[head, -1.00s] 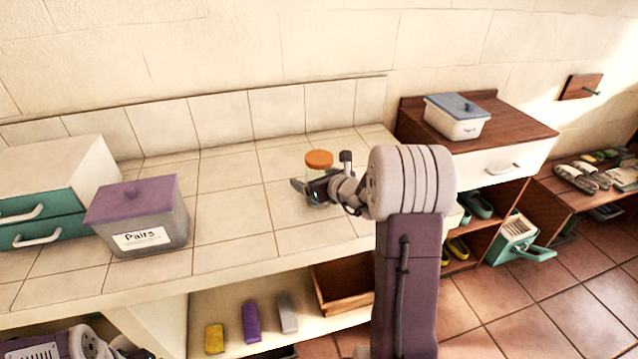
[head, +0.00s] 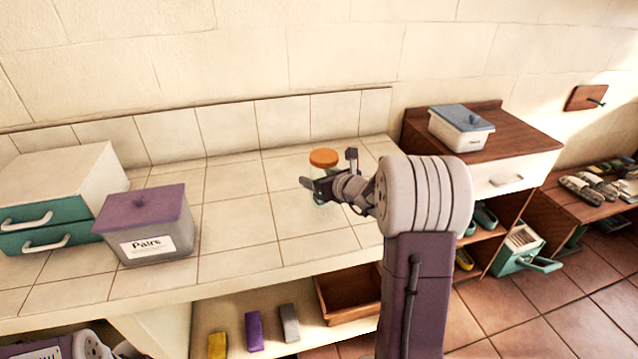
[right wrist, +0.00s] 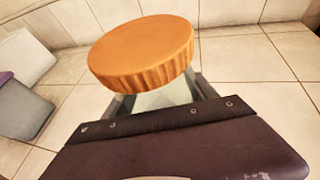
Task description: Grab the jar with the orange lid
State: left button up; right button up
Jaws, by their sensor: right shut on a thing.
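The jar with the orange lid (head: 324,158) is at the tiled counter (head: 235,222), toward its right end. Its body is clear glass and mostly hidden behind my right gripper (head: 315,187). My right gripper is shut on the jar's body, below the lid. In the right wrist view the orange lid (right wrist: 143,52) sits above the fingers, with a little pale glass below it. I cannot tell whether the jar's base touches the counter. Part of my left arm shows at the bottom left, but its gripper is out of view.
A grey bin with a purple lid (head: 145,225), labelled "Pairs", and a teal-drawered box (head: 50,205) stand on the counter's left. A white tub with a blue lid (head: 460,128) sits on a wooden cabinet at right.

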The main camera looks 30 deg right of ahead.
jog(key=w+d+r+p, duration=0.1)
jog(key=d+r+p, duration=0.3)
jog(key=d+r, duration=0.3)
jog(key=shift+w+d+p, duration=0.35)
jog(key=shift+d+p, duration=0.05)
jog(key=shift+d, duration=1.9)
